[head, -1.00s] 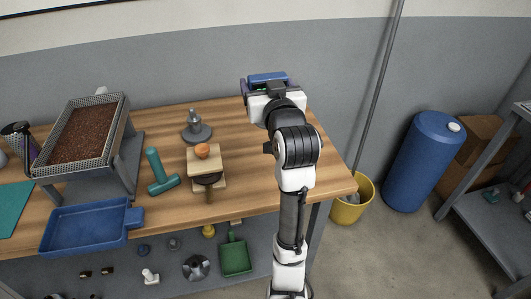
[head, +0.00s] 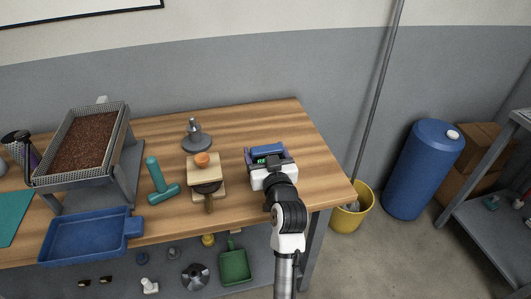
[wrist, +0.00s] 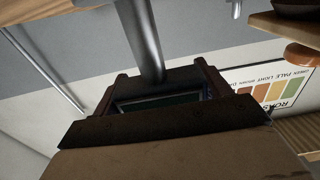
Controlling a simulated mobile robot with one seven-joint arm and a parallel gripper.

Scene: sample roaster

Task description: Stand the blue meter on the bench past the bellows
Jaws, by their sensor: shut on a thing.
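The blue meter (head: 266,149), with a green lit display, is in my gripper (head: 268,161) over the right part of the wooden bench (head: 275,118). My gripper is shut on it. In the wrist view the meter's dark screen (wrist: 160,98) shows between the jaws, partly covered. Whether the meter's base touches the bench is hidden. The bellows (head: 205,174), pale wooden boards with dark material between them and a handle toward the front, lies left of the meter. A clear gap separates them. An orange round thing (head: 202,159) is on top of the bellows.
A grey stand with a metal post (head: 196,138) is behind the bellows. A teal T-shaped tool (head: 160,184), a blue tray (head: 85,238) and a mesh bean tray (head: 85,143) are farther left. Bare bench lies behind the meter; the right edge is close.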

